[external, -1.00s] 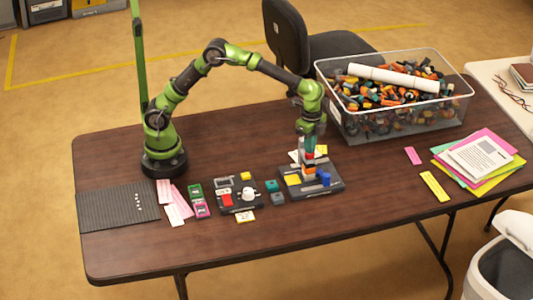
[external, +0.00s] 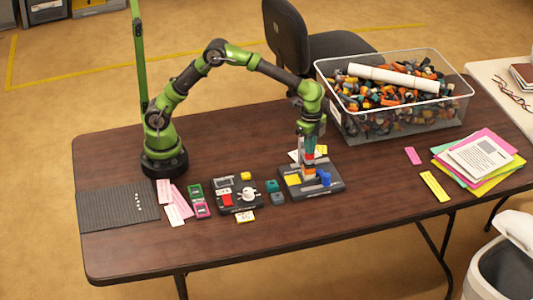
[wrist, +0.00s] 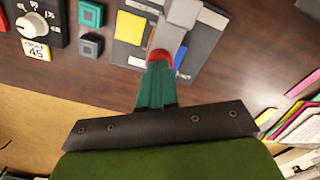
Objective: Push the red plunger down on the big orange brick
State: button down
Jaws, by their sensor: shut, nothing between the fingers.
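The red plunger (external: 309,156) stands upright above the orange brick (external: 309,172) on a dark base plate (external: 325,187). My gripper (external: 308,148) points straight down directly over the plunger, its teal fingers shut and empty. In the wrist view the fingertips of my gripper (wrist: 158,66) overlap the red plunger (wrist: 160,55) and appear to touch it. How far the plunger is pressed is too small to tell.
A yellow tile (external: 292,180) and a blue piece (external: 325,179) sit on the same plate. A control panel with a white knob (external: 249,194) lies to the left. A clear bin (external: 350,125) of parts stands behind right. The table's front is clear.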

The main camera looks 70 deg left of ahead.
aim_at(305, 156)
jog(key=shift+r, duration=3.5)
jog(key=shift+w+d, duration=0.1)
jog(key=shift+d, duration=0.05)
jog(key=s+a+r+n+t+y, duration=0.1)
jog(key=s+a+r+n+t, duration=0.1)
jog(key=s+a, duration=0.8)
jog(key=s+a+r+n+t+y, duration=0.1)
jog(key=s+a+r+n+t, duration=0.2)
jog(key=s+a, duration=0.8)
jog(key=a+n+t, duration=0.2)
jog(key=a+n, duration=0.1)
jog(key=a, duration=0.1)
jog(key=shift+a, duration=0.3)
